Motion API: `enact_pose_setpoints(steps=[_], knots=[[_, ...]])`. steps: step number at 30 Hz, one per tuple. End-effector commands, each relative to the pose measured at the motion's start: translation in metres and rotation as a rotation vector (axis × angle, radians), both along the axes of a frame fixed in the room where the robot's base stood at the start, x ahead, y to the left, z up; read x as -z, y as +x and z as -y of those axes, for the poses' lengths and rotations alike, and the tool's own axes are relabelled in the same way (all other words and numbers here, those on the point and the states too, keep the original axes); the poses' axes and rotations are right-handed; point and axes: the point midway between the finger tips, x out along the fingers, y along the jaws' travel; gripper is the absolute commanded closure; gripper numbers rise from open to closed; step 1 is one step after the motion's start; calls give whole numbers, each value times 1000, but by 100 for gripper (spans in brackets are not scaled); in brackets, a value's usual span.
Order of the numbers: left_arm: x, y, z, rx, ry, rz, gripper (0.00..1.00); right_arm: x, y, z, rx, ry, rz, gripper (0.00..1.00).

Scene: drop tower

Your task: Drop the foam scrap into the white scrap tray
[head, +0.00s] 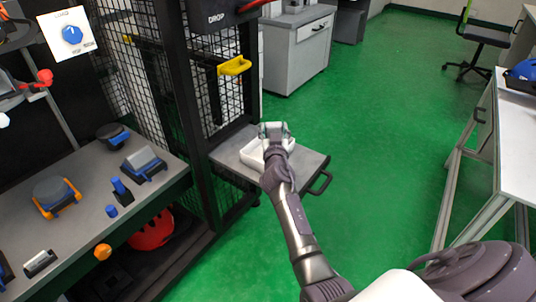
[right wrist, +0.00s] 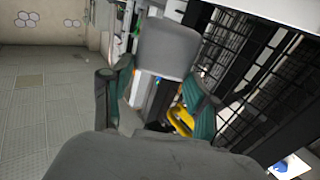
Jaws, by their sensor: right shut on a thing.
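The white scrap tray (head: 252,158) sits on a grey shelf at the foot of the black mesh tower, in the middle of the head view. My right gripper (head: 274,129) is at the tray, over its far right part as seen from the head, and hides some of it. In the right wrist view, a grey block, which I take as the foam scrap (right wrist: 165,50), shows between the two green-sided fingers of the right gripper (right wrist: 155,95). The gripper is shut on it. I cannot tell the exact height above the tray. My left gripper is not in view.
The tower's black frame (head: 173,95) and a yellow handle (head: 234,66) stand just left of the gripper. A grey bench (head: 85,215) with several small parts lies at left. A red helmet (head: 151,232) is under it. Green floor (head: 385,125) is clear at right.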

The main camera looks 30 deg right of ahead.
Motion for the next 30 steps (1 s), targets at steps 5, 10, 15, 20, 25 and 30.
enact_pose_setpoints(steps=[5, 10, 15, 20, 25, 30], knots=[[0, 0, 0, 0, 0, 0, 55, 0, 0, 0, 0, 0, 0, 27], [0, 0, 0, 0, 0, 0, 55, 0, 0, 0, 0, 0, 0, 11], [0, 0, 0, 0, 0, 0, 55, 0, 0, 0, 0, 0, 0, 11], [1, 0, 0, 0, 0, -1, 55, 1, -5, -4, -1, 2, -1, 11], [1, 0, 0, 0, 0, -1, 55, 2, -28, -17, 0, 4, -1, 11], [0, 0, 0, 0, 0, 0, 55, 1, -51, -31, 0, 3, -1, 11]])
